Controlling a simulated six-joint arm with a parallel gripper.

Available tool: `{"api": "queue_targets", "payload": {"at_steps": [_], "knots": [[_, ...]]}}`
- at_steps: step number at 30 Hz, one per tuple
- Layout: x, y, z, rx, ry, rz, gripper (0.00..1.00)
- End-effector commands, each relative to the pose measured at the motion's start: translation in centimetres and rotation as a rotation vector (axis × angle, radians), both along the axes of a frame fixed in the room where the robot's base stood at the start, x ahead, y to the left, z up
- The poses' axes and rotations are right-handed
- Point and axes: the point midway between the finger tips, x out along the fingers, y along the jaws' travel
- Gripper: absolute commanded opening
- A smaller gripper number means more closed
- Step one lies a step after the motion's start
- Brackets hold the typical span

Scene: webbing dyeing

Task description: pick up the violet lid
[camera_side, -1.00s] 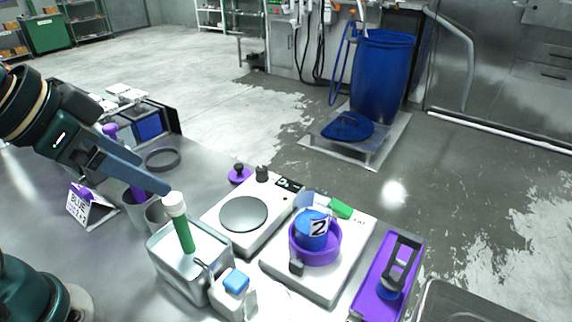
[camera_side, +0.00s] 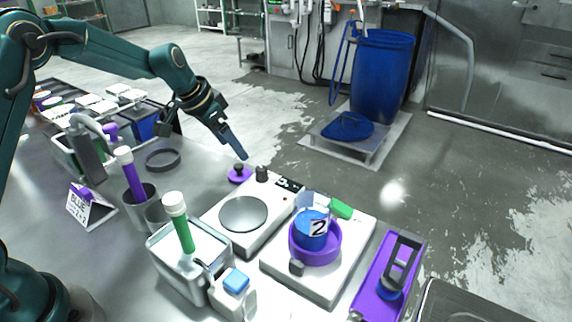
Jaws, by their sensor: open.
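The violet lid (camera_side: 238,176) is a small flat disc with a dark knob on top. It lies on the grey table just behind the white hot plate with the round grey top. My gripper (camera_side: 240,152) is open and empty, angled down from the upper left. Its visible fingertip is just above the knob in the picture. I cannot tell whether it touches the knob. The second finger is mostly hidden.
The hot plate (camera_side: 268,229) is in front of the lid, with a dark knob (camera_side: 262,174) close on the lid's right. A purple bowl (camera_side: 331,249) with a blue container stands on the white scale to the right. A dark ring (camera_side: 163,160) lies to the left.

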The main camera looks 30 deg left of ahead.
Motion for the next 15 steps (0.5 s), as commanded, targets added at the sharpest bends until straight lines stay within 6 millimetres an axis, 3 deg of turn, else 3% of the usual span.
{"api": "queue_targets", "payload": {"at_steps": [3,15], "knots": [[-0.5,0.6,-2.3,-0.014,0.051,0.017,0.83],[0.6,0.5,-6.3,-0.019,0.068,0.024,0.83]]}}
